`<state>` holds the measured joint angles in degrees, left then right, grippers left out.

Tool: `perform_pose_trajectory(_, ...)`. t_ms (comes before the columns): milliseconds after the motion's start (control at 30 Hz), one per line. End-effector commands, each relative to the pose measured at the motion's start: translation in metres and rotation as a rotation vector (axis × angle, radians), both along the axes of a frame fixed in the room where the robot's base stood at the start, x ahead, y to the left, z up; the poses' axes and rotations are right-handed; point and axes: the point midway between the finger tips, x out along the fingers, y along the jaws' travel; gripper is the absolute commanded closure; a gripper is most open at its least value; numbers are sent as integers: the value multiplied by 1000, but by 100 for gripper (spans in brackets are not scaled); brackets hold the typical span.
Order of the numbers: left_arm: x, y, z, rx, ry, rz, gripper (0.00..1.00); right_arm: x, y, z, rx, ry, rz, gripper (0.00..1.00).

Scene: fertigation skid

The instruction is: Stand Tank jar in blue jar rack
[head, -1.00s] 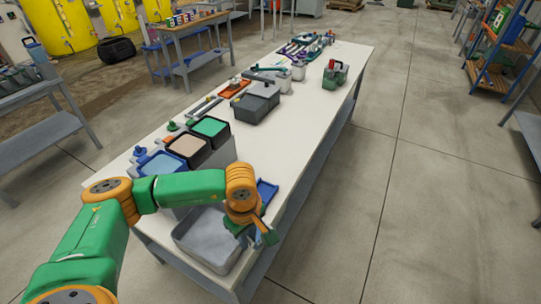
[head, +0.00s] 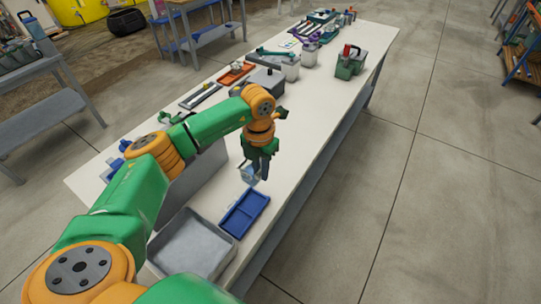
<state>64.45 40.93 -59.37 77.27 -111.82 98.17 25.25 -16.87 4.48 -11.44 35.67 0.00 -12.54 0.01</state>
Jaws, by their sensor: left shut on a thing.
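My left gripper (head: 263,168) hangs over the white bench, pointing down, just beyond the far end of the blue jar rack. It is shut on a small clear jar (head: 249,175), partly hidden by the fingers. I cannot tell whether the jar touches the bench. The blue jar rack (head: 243,213) is a shallow blue tray with a divider, lying on the bench beside the grey tub; no jar shows in it. My right gripper is not in view.
A grey open tub (head: 194,246) stands left of the rack at the near end. My arm hides most of the bins behind it. A green caddy (head: 350,63) and lidded jars (head: 291,69) stand farther up the bench. The bench's right strip (head: 309,130) is clear.

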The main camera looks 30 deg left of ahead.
Motion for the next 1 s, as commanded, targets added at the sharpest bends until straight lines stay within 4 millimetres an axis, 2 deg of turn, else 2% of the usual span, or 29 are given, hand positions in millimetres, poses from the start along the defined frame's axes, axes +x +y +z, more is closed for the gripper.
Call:
perform_pose_trajectory(267, 0, 0, -21, 0, 0, 0, 100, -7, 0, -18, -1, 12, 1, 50)
perform_pose_trajectory(800, -2, 0, -98, 0, 1, -1, 100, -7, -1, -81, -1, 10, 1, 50)
perform_pose_trajectory(1000, -2, 0, -116, 0, -1, -1, 100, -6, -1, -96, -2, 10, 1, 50)
